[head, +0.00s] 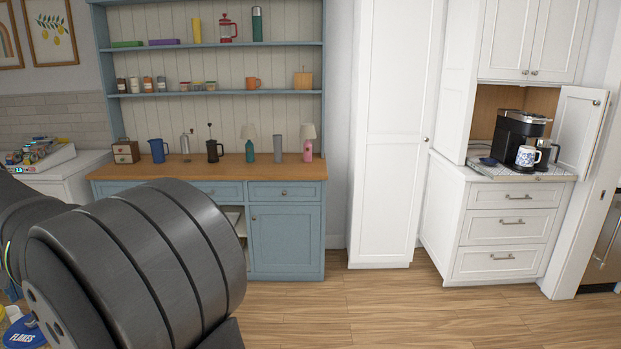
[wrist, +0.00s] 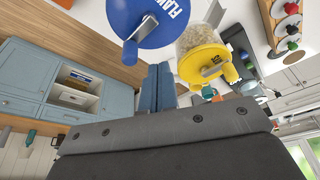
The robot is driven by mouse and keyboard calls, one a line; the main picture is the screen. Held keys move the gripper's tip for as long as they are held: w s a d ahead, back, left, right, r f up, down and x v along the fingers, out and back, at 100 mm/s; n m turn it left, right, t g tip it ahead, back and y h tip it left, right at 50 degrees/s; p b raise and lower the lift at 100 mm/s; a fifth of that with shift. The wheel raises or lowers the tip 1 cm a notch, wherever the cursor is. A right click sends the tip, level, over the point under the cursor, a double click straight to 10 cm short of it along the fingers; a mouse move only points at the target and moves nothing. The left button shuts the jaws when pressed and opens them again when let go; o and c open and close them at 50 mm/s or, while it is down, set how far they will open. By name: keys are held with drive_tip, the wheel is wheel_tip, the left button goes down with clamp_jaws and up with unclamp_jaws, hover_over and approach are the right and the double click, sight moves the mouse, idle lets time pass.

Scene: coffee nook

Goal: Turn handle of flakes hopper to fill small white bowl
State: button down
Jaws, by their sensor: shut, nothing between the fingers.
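The flakes hopper's round blue front (wrist: 160,12) is at the top of the wrist view, lettered "FLA", with a grey crank handle (wrist: 142,28) ending in a blue knob (wrist: 130,52). In the head view its blue "FLAKES" disc (head: 22,333) shows at the bottom left corner. My gripper (wrist: 159,70) is shut and empty, its fingers side by side just below the blue disc in the wrist view and apart from the handle's knob. I cannot make out the small white bowl in either view.
A second dispenser with a yellow disc (wrist: 203,64) and its own handle is right beside the blue one. My dark arm covers the left of the head view. A blue hutch (head: 285,235) and white cabinets (head: 505,225) stand beyond open wooden floor (head: 400,305).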

sight(26, 317)
drive_tip(key=shift+f, duration=0.1)
drive_tip(key=shift+f, duration=1.65)
drive_tip(key=shift+w+d, duration=0.1)
